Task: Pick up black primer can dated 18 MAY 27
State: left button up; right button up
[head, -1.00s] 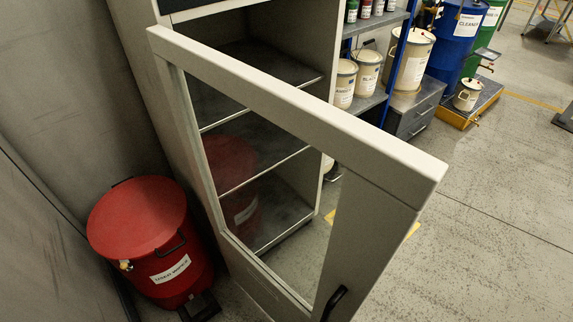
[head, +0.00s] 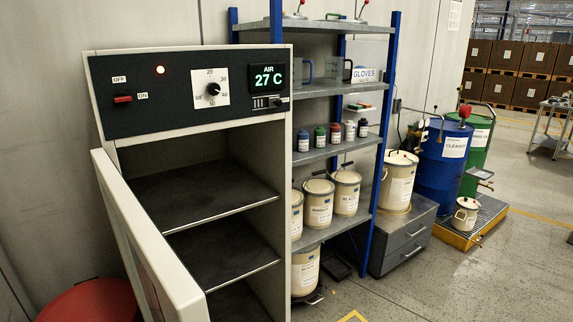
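Three cream pails with white labels stand on the lower shelf of the rack: a left one (head: 297,222) partly hidden by the cabinet, a middle one (head: 318,204) and a right one (head: 346,193). Another cream pail (head: 305,272) stands below that shelf. The labels are too small to read, so I cannot tell which is the black primer can or see any date. Neither of my grippers is in view.
The cabinet (head: 190,96) at left has its door (head: 150,250) standing open and empty shelves inside. A red bin (head: 92,302) is behind the door. The rack (head: 366,150) holds several small bottles. A grey drawer unit (head: 405,245) bears a large pail (head: 398,180).

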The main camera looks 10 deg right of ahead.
aim_at(363, 124)
jog(key=i+l+u, duration=0.15)
jog(key=l, duration=0.65)
jog(key=i+l+u, duration=0.1)
jog(key=l, duration=0.65)
jog(key=i+l+u, duration=0.15)
jog(key=l, duration=0.65)
